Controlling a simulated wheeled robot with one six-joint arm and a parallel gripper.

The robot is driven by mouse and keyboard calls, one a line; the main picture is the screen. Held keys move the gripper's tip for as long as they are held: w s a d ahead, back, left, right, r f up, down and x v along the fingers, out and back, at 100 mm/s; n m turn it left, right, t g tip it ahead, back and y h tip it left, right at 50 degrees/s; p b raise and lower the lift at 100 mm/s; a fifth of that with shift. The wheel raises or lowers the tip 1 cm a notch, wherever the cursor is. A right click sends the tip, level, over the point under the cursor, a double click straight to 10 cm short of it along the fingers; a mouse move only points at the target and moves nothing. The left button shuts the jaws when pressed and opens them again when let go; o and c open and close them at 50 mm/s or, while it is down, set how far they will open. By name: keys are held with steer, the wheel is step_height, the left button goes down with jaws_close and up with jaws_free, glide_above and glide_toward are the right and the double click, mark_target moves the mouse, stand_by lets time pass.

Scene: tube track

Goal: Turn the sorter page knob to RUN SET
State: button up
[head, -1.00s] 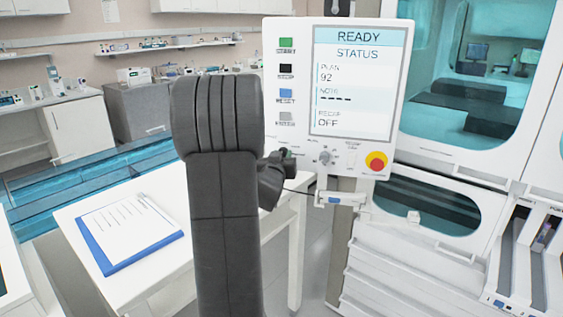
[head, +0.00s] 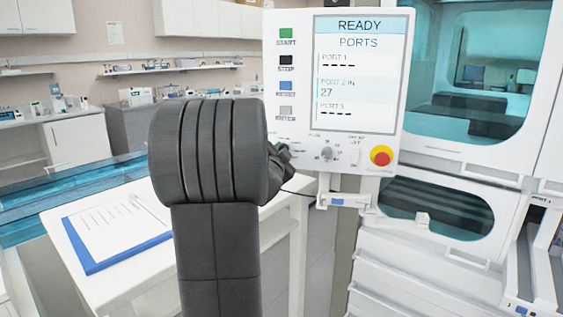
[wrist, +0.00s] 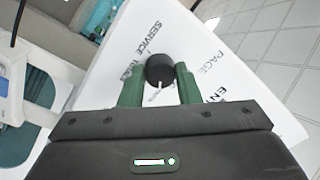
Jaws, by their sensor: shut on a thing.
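The sorter page knob (wrist: 159,68) is a round black knob on a white panel in the wrist view, with a white pointer mark on its lower side. My gripper (wrist: 159,86) has its green fingers closed on either side of it. Printed words near the knob include SERVICE and PAGE; other labels are partly covered, and RUN SET cannot be made out. In the head view my gripper (head: 283,151) is at the panel's lower left, and my arm hides the held knob. The sorter screen (head: 358,75) reads READY and PORTS, with 27 under PORT 2 IN.
Another knob (head: 327,154) and a red stop button on yellow (head: 382,156) sit to the right on the panel. START, STOP and other buttons (head: 286,61) line the screen's left. A table with a blue clipboard (head: 110,232) stands at left.

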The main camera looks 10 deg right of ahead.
steer(key=shift+m+h+b, duration=0.5)
steer(key=shift+m+b, duration=1.2)
steer(key=shift+m, duration=2.7)
steer(key=o, duration=1)
steer(key=shift+a, duration=0.1)
steer(key=v, duration=1.3)
steer(key=shift+s+a+r, duration=0.15)
steer(key=shift+s, duration=0.15)
